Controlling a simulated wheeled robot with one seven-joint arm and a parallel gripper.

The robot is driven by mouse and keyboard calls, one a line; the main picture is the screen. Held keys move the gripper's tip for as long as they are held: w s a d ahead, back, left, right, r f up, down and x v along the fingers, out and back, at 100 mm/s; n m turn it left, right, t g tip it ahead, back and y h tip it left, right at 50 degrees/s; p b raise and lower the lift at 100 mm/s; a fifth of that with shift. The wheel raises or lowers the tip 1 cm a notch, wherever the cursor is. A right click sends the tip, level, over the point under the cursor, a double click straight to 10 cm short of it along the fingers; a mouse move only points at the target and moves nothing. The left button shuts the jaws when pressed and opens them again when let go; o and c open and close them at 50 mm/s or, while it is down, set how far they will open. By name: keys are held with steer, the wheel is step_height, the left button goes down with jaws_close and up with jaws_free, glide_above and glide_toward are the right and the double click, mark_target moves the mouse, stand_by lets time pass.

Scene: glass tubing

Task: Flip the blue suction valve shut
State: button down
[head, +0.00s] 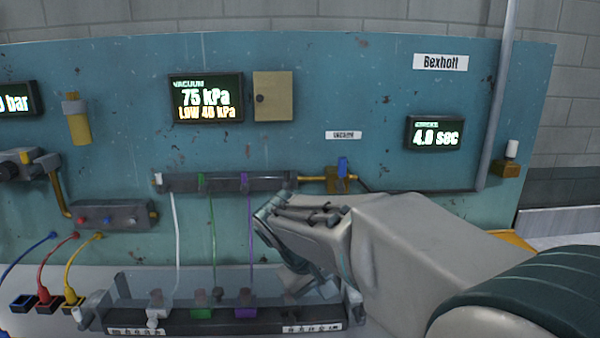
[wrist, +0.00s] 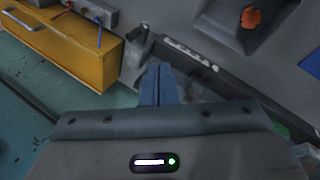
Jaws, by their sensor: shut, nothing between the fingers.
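The blue suction valve (head: 343,167) sits on a brass fitting (head: 338,184) at the right end of the dark manifold (head: 222,182) on the teal panel. Its small blue handle stands upright. My gripper (head: 275,232) is in front of the panel, below and left of the valve, and apart from it. In the wrist view, the two fingers of my gripper (wrist: 157,84) are pressed together with nothing between them. The valve does not show in the wrist view.
A tube rack (head: 220,322) stands on the bench below my gripper. White, green and purple lines hang from the manifold. A grey vertical pipe (head: 497,95) runs right of the valve. The vacuum display (head: 205,98) reads 75 kPa. An orange box (wrist: 75,50) shows in the wrist view.

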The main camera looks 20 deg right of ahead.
mark_target(340, 171)
steer(key=w+d+r+n+h, duration=0.1)
steer(key=w+r+h, duration=0.2)
steer(key=w, duration=0.3)
steer(key=w+d+r+h, duration=0.2)
steer(key=w+r+h, duration=0.1)
steer(key=w, duration=0.4)
steer(key=w+a+r+t+h+b, duration=0.1)
steer(key=w+a+r+t+h, duration=0.2)
steer(key=w+a+r+h, duration=0.2)
steer(key=w+r+h, duration=0.1)
steer(key=w+r, duration=0.2)
steer(key=w, duration=0.1)
steer(key=shift+w+a+r+n+t, duration=0.15)
steer(key=shift+a+n+t, duration=0.15)
steer(key=shift+a, duration=0.1)
steer(key=shift+d, duration=0.1)
steer(key=s+d+p+x, duration=0.1)
steer(key=s+p+x, duration=0.1)
steer(key=x, duration=1)
steer(key=shift+s+d, duration=0.3)
steer(key=shift+r, duration=0.1)
